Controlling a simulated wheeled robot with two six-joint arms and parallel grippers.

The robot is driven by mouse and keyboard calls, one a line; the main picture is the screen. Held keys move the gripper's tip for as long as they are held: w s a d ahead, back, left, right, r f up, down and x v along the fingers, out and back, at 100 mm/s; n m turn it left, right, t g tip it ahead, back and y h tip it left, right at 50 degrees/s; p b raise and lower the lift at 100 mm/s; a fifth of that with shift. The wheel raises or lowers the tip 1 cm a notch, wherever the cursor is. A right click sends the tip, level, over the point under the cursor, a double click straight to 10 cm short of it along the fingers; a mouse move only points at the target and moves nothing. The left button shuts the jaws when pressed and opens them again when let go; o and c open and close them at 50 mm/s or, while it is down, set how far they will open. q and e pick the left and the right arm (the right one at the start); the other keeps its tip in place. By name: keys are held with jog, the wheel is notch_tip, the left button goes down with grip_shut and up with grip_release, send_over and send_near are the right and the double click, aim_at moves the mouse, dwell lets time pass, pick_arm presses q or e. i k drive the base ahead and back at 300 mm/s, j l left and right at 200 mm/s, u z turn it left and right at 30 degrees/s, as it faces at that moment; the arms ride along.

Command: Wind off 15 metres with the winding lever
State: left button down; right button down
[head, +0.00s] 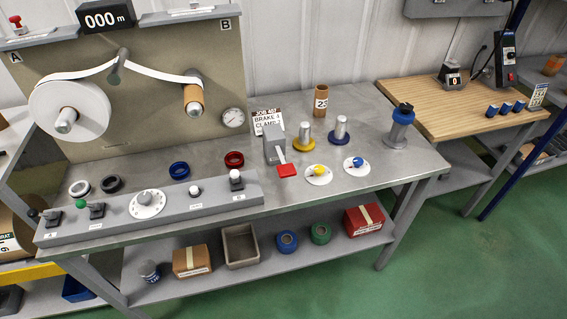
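The counter (107,18) at the top of the winder panel reads "000 m". A large white roll (70,112) sits on the left spindle under letter A. White web runs from it over a guide (118,68) to a brown core (194,97) under letter B. The grey console (170,209) on the bench carries a black-knobbed lever (45,215), a green-knobbed lever (90,207), a round white dial (147,204), a white knob (195,191) and a white-topped control (236,179). Their labels are too small to read, so I cannot tell which is the winding lever. Neither gripper is in view.
A grey block with a red-ended lever (286,170) stands right of the console, near a job card (268,120). Coloured rings, including a blue ring (179,170), lie behind the console. A wooden table (470,108) stands at right. Green floor (460,260) is clear.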

aim_at(285, 170)
jog(key=i+j+z, duration=0.1)
jog(key=j, duration=0.6)
jog(key=i+j+z, duration=0.1)
jog(key=j, duration=0.65)
jog(key=i+j+z, duration=0.1)
jog(key=j, duration=0.6)
jog(key=i, duration=0.05)
